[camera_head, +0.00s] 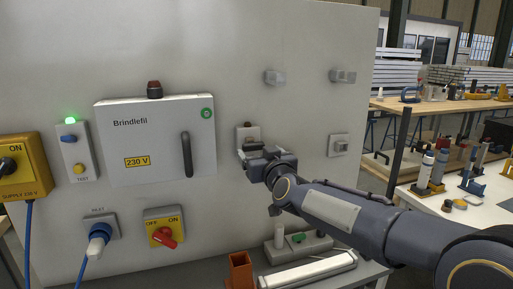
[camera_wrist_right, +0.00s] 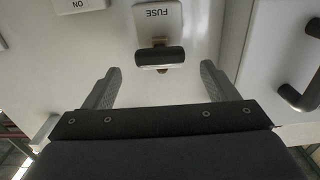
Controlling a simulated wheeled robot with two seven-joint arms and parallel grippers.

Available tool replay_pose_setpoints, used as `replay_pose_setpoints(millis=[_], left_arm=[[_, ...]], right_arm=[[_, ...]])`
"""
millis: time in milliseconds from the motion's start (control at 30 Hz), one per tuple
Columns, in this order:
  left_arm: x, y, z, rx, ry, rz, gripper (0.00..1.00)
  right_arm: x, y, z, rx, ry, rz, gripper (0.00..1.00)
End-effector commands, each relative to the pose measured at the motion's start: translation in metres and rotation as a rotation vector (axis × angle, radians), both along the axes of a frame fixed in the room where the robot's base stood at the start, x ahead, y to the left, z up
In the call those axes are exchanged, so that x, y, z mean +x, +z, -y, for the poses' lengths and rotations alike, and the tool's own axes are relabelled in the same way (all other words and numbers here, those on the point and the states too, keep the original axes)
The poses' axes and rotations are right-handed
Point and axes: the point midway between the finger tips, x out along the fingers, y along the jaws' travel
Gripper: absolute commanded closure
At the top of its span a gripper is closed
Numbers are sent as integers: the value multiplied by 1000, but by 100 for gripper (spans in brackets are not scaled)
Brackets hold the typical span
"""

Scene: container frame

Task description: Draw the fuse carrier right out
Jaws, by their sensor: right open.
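The fuse carrier (camera_wrist_right: 160,57) shows in the wrist view as a black, rounded handle bar with brass-coloured parts at its edges. It sits at the white holder marked FUSE (camera_wrist_right: 158,15), which appears upside down there. How deep it sits cannot be told. In the head view the fuse holder (camera_head: 247,132) is on the grey panel right of the cabinet, its lower part hidden by my gripper. My right gripper (camera_wrist_right: 158,84) is open and empty, its fingers spread either side of the carrier's line and apart from it. My left gripper is out of view.
The Brindlefil cabinet (camera_head: 150,140), with a dark handle (camera_head: 186,155), is shut just left of my right gripper. A red-handled switch (camera_head: 164,228) and a blue-cabled inlet plug (camera_head: 98,238) are lower left. A bench (camera_head: 375,268) with parts stands below.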

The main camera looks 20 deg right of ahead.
Motion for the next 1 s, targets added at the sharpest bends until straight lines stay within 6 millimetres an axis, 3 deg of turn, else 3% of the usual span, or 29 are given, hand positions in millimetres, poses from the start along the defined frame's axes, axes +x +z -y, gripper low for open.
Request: replay_pose_setpoints(millis=[300,700,1000], left_arm=[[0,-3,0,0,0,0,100],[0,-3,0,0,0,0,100],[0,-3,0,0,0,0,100]], right_arm=[[49,-1,-1,0,0,-3,20],[59,-1,-2,2,2,-3,20],[58,-1,-2,2,2,-4,58]])
